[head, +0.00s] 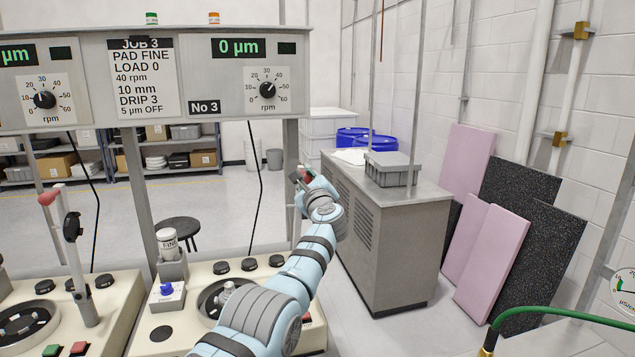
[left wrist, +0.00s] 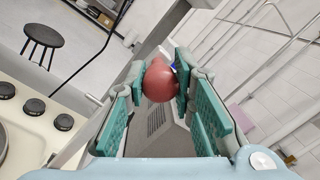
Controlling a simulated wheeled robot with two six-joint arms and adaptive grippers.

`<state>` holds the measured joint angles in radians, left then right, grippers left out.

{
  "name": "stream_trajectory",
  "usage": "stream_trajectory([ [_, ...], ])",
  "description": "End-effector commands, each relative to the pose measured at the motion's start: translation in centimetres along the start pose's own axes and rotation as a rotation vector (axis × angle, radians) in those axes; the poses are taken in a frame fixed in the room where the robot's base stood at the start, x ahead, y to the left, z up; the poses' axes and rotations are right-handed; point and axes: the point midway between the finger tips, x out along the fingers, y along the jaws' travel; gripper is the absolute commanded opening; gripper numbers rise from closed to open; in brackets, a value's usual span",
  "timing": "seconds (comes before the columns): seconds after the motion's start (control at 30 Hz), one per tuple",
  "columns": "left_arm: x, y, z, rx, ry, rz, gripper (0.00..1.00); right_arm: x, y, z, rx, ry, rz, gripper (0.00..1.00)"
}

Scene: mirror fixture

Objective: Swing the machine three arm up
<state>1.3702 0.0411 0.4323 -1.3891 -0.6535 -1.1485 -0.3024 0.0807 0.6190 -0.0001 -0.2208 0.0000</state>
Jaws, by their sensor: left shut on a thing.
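Machine three has a panel (head: 240,75) marked No 3, with a display reading 0 µm and an rpm dial (head: 267,90). Its cream base (head: 150,335) stands below, with a round plate (head: 207,297) partly behind my arm. My left gripper (left wrist: 160,82) is shut on the red ball knob (left wrist: 158,78) of the machine three arm. The knob sits between the green finger pads. In the head view my left gripper (head: 312,180) is raised above the base, and the machine arm's shaft is mostly hidden behind it. My right gripper is not in view.
The neighbouring machine at left has an upright arm (head: 78,262) with a red knob (head: 48,197). A drip bottle (head: 167,243) stands on machine three. A grey cabinet (head: 375,235) with a bin (head: 392,170) is at right. A black stool (head: 178,228) stands behind.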

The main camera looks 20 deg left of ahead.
Motion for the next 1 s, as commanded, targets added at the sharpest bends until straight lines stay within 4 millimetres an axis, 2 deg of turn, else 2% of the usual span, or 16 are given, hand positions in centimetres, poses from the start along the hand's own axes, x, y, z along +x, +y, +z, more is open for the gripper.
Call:
stream_trajectory([
  [0.47,0.07,-0.21,-0.06,0.017,-0.002,-0.002,0.0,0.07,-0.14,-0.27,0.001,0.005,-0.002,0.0],
  [0.5,0.06,-0.23,-0.08,0.017,-0.001,-0.002,0.29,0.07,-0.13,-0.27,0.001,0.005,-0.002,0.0],
  [0.6,0.06,-0.19,-0.09,0.016,-0.001,-0.001,0.44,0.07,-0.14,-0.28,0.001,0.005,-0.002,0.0],
  [1.0,-0.15,0.03,-0.03,0.014,-0.007,0.004,0.44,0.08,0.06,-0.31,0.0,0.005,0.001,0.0],
])
